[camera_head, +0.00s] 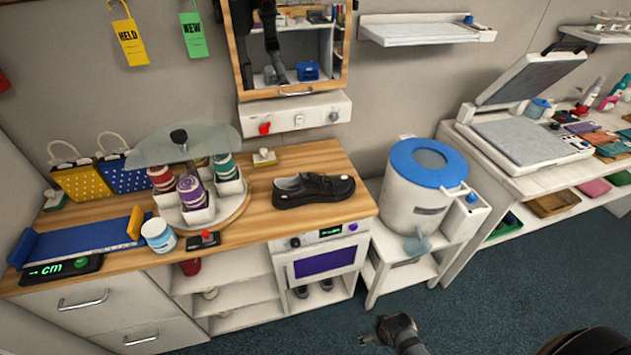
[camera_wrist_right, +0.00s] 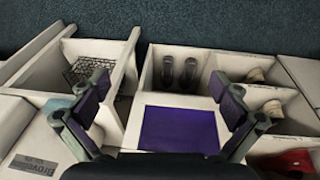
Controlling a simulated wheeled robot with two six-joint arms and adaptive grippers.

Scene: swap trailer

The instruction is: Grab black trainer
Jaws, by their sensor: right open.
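My right gripper (camera_head: 385,332) is low at the bottom of the head view, in front of and below the worktop, well apart from the trainer. In the right wrist view my right gripper (camera_wrist_right: 165,100) has its purple-padded fingers spread wide with nothing between them. My left gripper is not in view.
A rotating stand (camera_head: 235,205) with thread spools and a glass top stands left of the trainer. A white drum with a blue lid (camera_head: 424,160) stands to the right. Dark shoes (camera_wrist_right: 180,72) sit in a lower cubby under a purple-windowed oven (camera_head: 324,262). A mirror cabinet hangs above.

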